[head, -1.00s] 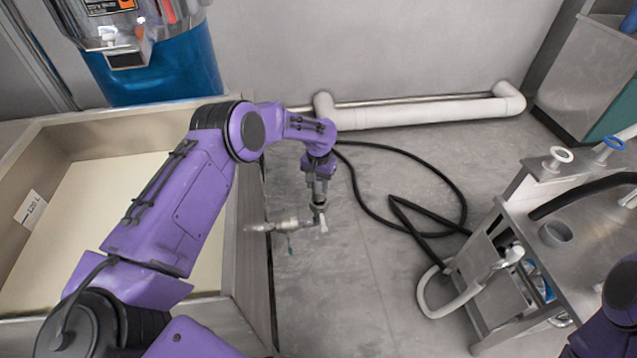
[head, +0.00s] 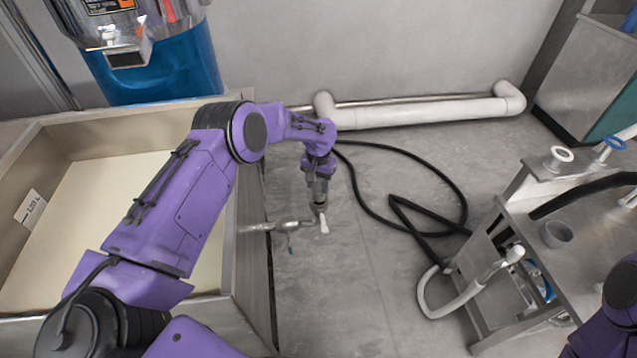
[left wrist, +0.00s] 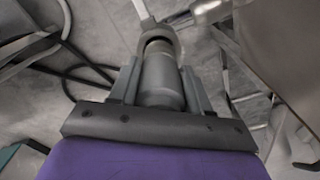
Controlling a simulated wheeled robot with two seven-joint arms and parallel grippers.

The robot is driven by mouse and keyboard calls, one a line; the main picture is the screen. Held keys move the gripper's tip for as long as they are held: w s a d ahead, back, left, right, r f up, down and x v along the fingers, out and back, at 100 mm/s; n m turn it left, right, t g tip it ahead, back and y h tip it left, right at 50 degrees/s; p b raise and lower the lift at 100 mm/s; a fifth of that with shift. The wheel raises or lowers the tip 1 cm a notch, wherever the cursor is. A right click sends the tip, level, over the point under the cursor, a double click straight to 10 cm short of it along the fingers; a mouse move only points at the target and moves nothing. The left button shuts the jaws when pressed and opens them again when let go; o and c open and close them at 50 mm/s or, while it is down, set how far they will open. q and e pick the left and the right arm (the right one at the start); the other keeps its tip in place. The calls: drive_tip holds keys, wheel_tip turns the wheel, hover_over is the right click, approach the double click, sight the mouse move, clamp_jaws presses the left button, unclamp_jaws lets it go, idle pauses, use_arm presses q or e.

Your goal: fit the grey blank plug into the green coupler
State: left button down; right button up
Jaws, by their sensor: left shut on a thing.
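My left gripper (head: 320,206) hangs beside the steel tank, over the floor. In the left wrist view its two fingers are shut on the grey blank plug (left wrist: 161,80), a smooth cylinder. The plug's far end lies at a pale grey ring (left wrist: 158,38) on a pipe fitting; I cannot tell whether it is inside or just in front. In the head view the metal fitting (head: 283,226) sticks out from the tank wall towards the gripper, with a small dark green part below it. I cannot clearly make out the green coupler. My right gripper is out of view.
The open steel tank (head: 250,190) stands left of the fitting. A black hose (head: 452,182) loops on the floor to the right. A steel cart (head: 590,250) with a grey cup (head: 556,234) stands at the right. A white pipe (head: 430,112) runs along the back wall.

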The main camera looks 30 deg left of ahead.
sight(319, 192)
use_arm(q)
drive_tip(key=shift+f+b, duration=1.6)
drive_tip(key=shift+f, duration=0.45)
drive_tip(key=shift+c, duration=2.2)
unclamp_jaws()
wheel_tip(319, 192, up, 11)
drive_tip(key=shift+f, duration=0.2)
